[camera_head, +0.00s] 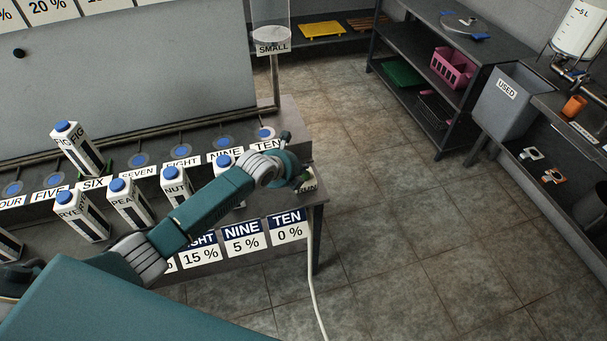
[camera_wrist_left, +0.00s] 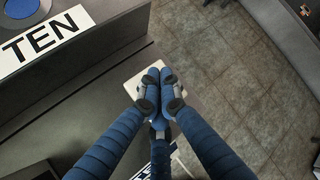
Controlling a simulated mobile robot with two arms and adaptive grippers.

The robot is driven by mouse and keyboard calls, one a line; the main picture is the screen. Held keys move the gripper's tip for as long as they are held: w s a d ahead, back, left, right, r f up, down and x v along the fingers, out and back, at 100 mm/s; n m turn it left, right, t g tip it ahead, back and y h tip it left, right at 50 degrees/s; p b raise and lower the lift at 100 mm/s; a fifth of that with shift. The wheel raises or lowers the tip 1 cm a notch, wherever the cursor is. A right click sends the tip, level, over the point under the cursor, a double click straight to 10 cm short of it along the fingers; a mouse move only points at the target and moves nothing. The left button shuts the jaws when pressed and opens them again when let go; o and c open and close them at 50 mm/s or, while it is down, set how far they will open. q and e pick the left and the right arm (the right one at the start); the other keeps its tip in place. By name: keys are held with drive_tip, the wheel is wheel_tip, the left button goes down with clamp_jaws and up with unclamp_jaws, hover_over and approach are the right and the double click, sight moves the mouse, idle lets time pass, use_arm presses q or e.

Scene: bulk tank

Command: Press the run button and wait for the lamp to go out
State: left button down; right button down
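A small plate with a partly covered RUN label (camera_head: 308,188) sits at the right end of the bench, below the TEN station. My left gripper (camera_head: 301,181) is over this plate and hides much of it. A pale plate (camera_wrist_left: 196,98) shows beneath the tips. The run button is hidden behind the fingers, and I cannot tell whether they touch it. I cannot make out a lamp. My right gripper is not in view.
Several white cartons with blue caps, such as FIG (camera_head: 78,150), stand along the bench to the left. The TEN label (camera_wrist_left: 45,40) is left of my fingers. A grey USED bin (camera_head: 510,100) and a dark shelf (camera_head: 450,35) stand right. The tiled floor between is clear.

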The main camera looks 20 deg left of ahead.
use_arm(q)
drive_tip(key=shift+f+b, duration=0.35)
drive_tip(key=shift+f, duration=0.2)
idle(0.7)
idle(0.3)
drive_tip(key=shift+r+p, duration=0.9)
drive_tip(key=shift+r, duration=0.1)
wheel_tip(320, 180, up, 5)
drive_tip(key=p, duration=0.4)
drive_tip(key=shift+p, duration=0.3)
